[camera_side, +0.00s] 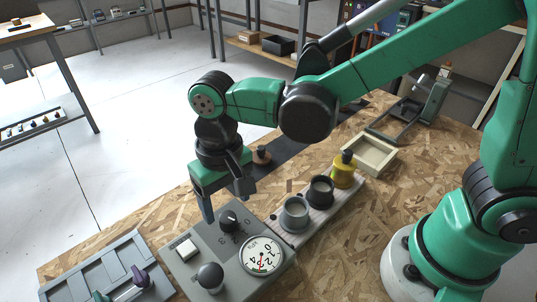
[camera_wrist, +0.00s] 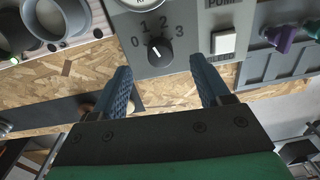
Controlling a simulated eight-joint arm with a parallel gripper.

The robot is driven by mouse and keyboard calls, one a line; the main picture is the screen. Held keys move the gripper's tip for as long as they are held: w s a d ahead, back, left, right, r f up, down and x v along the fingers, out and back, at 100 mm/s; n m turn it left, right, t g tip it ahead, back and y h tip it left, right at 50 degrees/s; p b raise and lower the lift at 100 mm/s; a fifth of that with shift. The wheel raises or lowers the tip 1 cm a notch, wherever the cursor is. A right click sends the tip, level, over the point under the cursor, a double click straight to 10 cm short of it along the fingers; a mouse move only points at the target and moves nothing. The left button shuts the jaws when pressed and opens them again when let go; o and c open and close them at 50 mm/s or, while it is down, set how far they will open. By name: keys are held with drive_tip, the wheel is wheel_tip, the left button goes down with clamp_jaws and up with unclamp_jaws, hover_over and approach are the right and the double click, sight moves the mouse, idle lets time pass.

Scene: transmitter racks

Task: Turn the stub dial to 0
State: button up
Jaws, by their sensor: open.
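The stub dial is a black round knob (camera_side: 229,221) on a grey control box (camera_side: 212,262), with the numbers 0 to 3 printed in an arc around it. In the wrist view the dial (camera_wrist: 159,51) shows a short white mark that seems to point toward the 1, though it is small. My gripper (camera_wrist: 161,72) is open and empty; its two blue fingers lie apart, one toward each side of the dial, with their tips short of it in the picture. In the side view my gripper (camera_side: 227,202) hangs just above and behind the dial. I see no contact.
The box also bears a white button (camera_side: 186,250), a round gauge (camera_side: 262,255) and a larger black knob (camera_side: 210,277). A rack with grey (camera_side: 295,214), black (camera_side: 320,190) and yellow (camera_side: 344,171) parts stands to the right. A grey tray (camera_side: 92,274) lies left.

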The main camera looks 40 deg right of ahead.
sight(229, 218)
drive_tip(key=shift+f, duration=2)
drive_tip(key=shift+c, duration=0.2)
clamp_jaws()
